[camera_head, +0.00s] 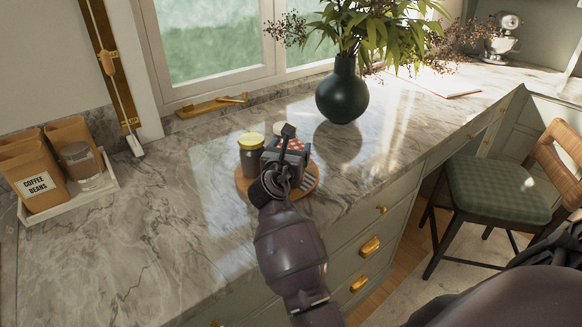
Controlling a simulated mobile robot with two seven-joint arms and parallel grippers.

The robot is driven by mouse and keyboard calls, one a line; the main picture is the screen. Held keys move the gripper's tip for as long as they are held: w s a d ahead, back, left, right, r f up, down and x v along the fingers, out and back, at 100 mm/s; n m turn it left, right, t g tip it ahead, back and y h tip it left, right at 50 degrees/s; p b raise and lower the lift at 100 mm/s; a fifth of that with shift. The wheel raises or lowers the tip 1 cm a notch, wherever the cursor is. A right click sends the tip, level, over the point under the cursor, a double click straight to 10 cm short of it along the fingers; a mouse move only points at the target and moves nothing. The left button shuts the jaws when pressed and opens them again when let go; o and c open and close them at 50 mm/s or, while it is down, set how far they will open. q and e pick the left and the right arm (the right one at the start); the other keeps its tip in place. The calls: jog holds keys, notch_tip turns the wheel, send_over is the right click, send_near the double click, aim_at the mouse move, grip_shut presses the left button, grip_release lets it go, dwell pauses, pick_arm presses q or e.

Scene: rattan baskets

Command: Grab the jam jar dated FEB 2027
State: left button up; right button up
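Several jars stand close together on a round wooden board (312,180) on the marble counter. A dark jar with a yellow lid (251,155) is at the left. A pale lid (279,128) shows behind, and a red checked lid (293,144) shows behind my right gripper (288,150). I cannot read a date on any jar. My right gripper is over or in front of the checked-lid jar and hides most of it. Its fingers are largely hidden by its own body, so its opening and any hold are unclear. My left gripper is out of view.
A dark green vase (342,95) with a leafy plant stands behind and right of the board. A white tray (68,203) with coffee bags and a glass jar is at far left. The marble counter (150,245) between is clear. A chair (497,192) stands at right.

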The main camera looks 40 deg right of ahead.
jog(key=c, duration=1.2)
jog(key=shift+c, duration=0.2)
